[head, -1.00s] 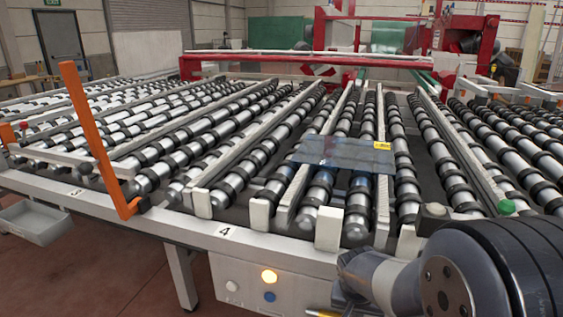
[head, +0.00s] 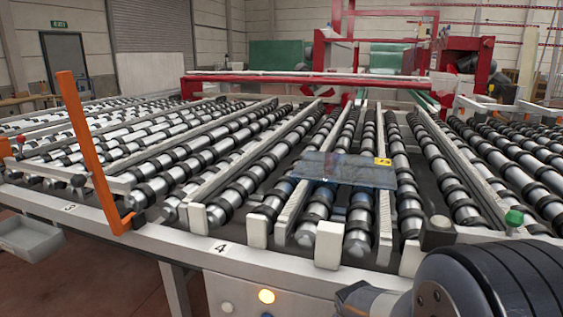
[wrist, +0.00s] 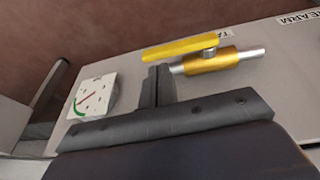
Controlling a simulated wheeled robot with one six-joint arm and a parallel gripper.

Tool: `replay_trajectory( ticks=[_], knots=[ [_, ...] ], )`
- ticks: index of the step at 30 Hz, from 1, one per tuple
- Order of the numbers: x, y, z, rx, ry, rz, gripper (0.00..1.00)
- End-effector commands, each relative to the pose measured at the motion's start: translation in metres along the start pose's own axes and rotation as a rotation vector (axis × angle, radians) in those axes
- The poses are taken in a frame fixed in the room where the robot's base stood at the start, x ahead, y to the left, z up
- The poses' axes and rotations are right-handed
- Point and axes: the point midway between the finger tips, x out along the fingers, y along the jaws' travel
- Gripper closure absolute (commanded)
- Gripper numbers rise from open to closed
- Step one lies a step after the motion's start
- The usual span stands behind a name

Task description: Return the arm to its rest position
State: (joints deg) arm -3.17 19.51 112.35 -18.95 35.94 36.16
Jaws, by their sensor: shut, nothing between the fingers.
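In the wrist view my gripper (wrist: 158,86) has its two fingers together, with nothing between them. It points toward a grey panel with a yellow valve lever (wrist: 181,49) on a brass valve body (wrist: 210,62). A dial gauge (wrist: 93,97) sits to the left of the fingers. I cannot tell whether the fingers touch the lever or are only in front of it. In the head view part of my arm shows at the lower right, and the gripper itself is out of frame.
A roller conveyor (head: 230,247) fills the head view, with a glass sheet (head: 345,169) bearing a yellow tag lying on it. An orange upright bar (head: 88,150) and a grey tray (head: 30,237) are at the left.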

Motion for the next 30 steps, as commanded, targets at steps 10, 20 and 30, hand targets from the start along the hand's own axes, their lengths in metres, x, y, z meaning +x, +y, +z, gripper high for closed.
replay_trajectory(
  ticks=[10,20,30],
  knots=[
    [-0.043,0.007,-0.02,0.001,0.004,-0.001,1.0],
    [-0.098,0.02,-0.021,0.001,0.006,-0.002,1.0],
    [-0.107,0.024,-0.018,-0.002,-0.005,0.002,1.0]
  ],
)
